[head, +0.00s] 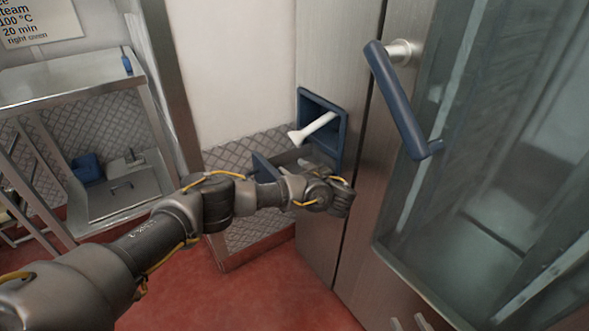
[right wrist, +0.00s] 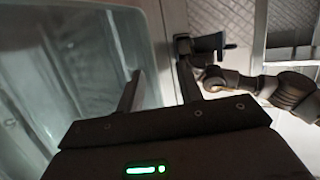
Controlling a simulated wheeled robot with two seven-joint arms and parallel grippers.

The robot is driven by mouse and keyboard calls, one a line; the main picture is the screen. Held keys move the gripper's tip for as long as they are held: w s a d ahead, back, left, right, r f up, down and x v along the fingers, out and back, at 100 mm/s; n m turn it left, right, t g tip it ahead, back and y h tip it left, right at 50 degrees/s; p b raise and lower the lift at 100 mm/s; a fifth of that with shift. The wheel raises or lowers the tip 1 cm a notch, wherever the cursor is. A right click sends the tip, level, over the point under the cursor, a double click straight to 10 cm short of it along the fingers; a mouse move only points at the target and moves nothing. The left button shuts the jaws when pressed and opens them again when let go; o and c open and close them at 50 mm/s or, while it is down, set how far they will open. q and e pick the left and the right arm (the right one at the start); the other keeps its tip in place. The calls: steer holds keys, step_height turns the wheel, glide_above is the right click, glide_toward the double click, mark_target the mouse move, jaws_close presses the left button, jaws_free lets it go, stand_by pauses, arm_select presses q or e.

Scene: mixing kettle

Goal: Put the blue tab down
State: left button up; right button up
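No blue tab can be clearly made out in either view. My left arm reaches in from the left in the head view. Its gripper (head: 341,196) is in front of the steel oven front, just below a blue-framed recess (head: 343,128). Its fingers are mostly hidden, so I cannot tell what they hold. A flat dark-blue piece (head: 265,168) stands beside a grey bar, left of that gripper; whether they touch is unclear. My right gripper (right wrist: 158,85) shows in the right wrist view, with its two fingers apart and nothing seen between them.
A white flared handle (head: 315,128) juts out of the recess. The oven's blue door handle (head: 400,100) and glass door (head: 500,150) are at the right. A steel sink unit (head: 120,190) stands at the left, with a small blue item (head: 127,65) on its upper shelf.

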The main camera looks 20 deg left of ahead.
arm_select(q)
steer(key=shift+f, duration=0.2)
steer(key=shift+r+p, duration=0.75)
steer(key=shift+p, duration=0.15)
steer(key=v, duration=0.5)
steer(key=shift+w+f, duration=0.1)
steer(key=shift+f, duration=0.05)
arm_select(e)
steer(key=s+d+f+m+g+h+p, duration=0.3)
steer(key=s+d+f+g+h, duration=0.2)
steer(key=s+d+f+g, duration=0.5)
arm_select(q)
steer(key=p+v, duration=0.5)
steer(key=v, duration=0.2)
steer(key=shift+p, duration=0.3)
arm_select(e)
step_height(320, 180, down, 12)
steer(key=g, duration=0.1)
steer(key=shift+s+f, duration=0.1)
